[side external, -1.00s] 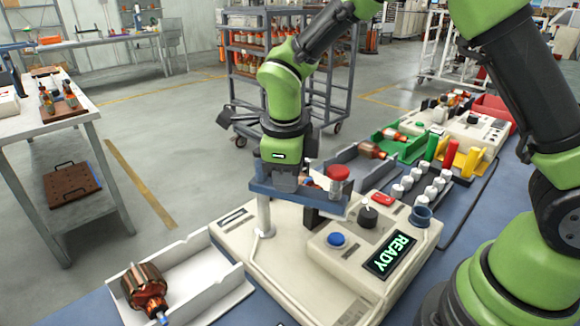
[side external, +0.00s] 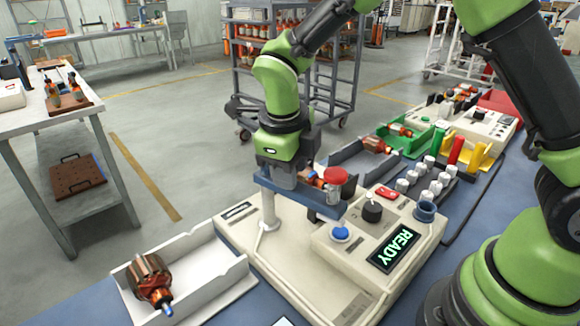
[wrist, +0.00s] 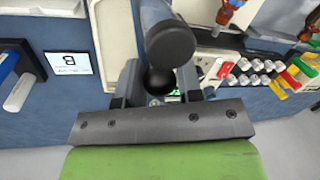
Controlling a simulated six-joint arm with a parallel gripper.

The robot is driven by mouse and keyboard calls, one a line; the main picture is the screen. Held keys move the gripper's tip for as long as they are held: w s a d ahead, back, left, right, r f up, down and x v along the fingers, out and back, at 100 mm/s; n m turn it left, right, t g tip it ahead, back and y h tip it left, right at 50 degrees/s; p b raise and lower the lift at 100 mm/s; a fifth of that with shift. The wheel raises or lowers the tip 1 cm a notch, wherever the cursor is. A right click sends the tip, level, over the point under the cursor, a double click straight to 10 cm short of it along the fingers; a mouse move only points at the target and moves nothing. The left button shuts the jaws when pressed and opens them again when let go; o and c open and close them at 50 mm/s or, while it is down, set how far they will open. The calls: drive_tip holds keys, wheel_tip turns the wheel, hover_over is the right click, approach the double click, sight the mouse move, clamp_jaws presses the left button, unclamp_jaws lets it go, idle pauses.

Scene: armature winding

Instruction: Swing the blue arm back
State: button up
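The blue arm (side external: 328,207) lies level on a pale post (side external: 269,207) above the cream winding station (side external: 255,243). My gripper (side external: 286,184) is over the arm, near the post. In the wrist view, my gripper's fingers (wrist: 159,88) stand on both sides of a black ball knob (wrist: 159,79) and look shut on it. A dark round cap (wrist: 170,45) sits just beyond. The fingertips' contact is partly hidden in the side view.
The station has a blue button (side external: 340,232), a black knob (side external: 372,208) and a lit READY display (side external: 394,249). A copper armature (side external: 150,279) lies in the white tray (side external: 215,262) at front left. White spools (side external: 432,178) and a green bin (side external: 432,134) stand behind right.

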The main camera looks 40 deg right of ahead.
drive_tip(key=o, duration=0.3)
drive_tip(key=shift+o, duration=0.2)
wheel_tip(320, 180, up, 10)
drive_tip(key=a, duration=0.1)
drive_tip(key=shift+s+a, duration=0.35)
drive_tip(key=shift+a, duration=0.05)
drive_tip(key=shift+f, duration=0.1)
